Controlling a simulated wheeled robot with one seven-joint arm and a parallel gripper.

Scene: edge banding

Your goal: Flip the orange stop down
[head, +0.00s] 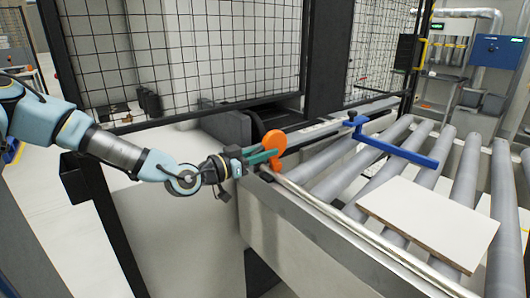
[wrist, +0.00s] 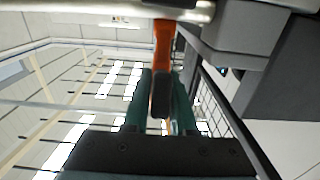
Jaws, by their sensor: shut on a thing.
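The orange stop (head: 275,141) is at the near left end of the roller conveyor, beside its metal side rail. Its round orange head sticks up above the rail. My gripper (head: 262,156) reaches it from the left with green fingers. In the wrist view the stop's orange arm (wrist: 163,45) runs from a metal bar down between the green fingers of my gripper (wrist: 160,92). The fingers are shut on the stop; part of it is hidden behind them.
A white panel (head: 430,218) lies on the grey rollers (head: 350,170). A blue bar (head: 395,148) crosses the rollers farther back. A black mesh fence (head: 190,55) stands behind my arm. The metal rail (head: 350,230) runs along the conveyor's near side.

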